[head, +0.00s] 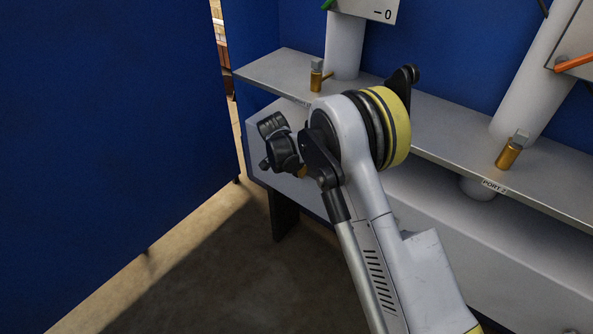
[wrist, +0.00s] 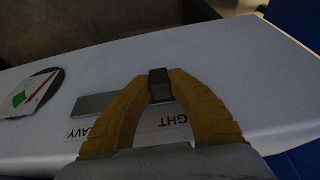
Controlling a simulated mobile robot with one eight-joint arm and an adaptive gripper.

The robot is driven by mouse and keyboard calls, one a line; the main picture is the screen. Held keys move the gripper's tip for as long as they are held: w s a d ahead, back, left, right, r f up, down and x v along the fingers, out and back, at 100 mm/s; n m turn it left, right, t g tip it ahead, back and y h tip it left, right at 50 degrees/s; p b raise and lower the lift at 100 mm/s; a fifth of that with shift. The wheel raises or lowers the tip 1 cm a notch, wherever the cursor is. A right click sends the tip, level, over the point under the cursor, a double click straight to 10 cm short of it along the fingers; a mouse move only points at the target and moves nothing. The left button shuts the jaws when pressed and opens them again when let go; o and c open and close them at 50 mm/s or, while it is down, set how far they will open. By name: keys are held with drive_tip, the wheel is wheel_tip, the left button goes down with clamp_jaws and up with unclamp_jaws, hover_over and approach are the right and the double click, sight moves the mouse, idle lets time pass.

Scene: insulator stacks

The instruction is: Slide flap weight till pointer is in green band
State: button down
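In the wrist view a small dark block (wrist: 161,88), which looks like the flap weight, sits between the tips of my gripper (wrist: 160,84). Both yellow fingers curve in and their tips appear to touch it on either side. A grey bar (wrist: 92,106) lies on the white surface behind the fingers, partly hidden. A round dial (wrist: 36,94) at the left has a green band (wrist: 20,98) and a red pointer (wrist: 41,86); the pointer appears beside the green band, not in it. In the head view my arm hides the weight, and the fingers barely show.
A label plate (wrist: 170,137) reading upside down, partly "HEAVY", lies beneath the fingers. In the head view a grey shelf (head: 440,126) carries brass valves (head: 508,153) and white columns (head: 345,48). A blue wall (head: 110,120) stands at the left, with open floor (head: 200,280) before it.

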drive_tip(key=s+d, duration=0.2)
drive_tip(key=d, duration=0.1)
drive_tip(key=shift+s, duration=0.15)
drive_tip(key=c, duration=1.2)
unclamp_jaws()
drive_tip(key=shift+a, duration=0.15)
drive_tip(key=v, duration=1.2)
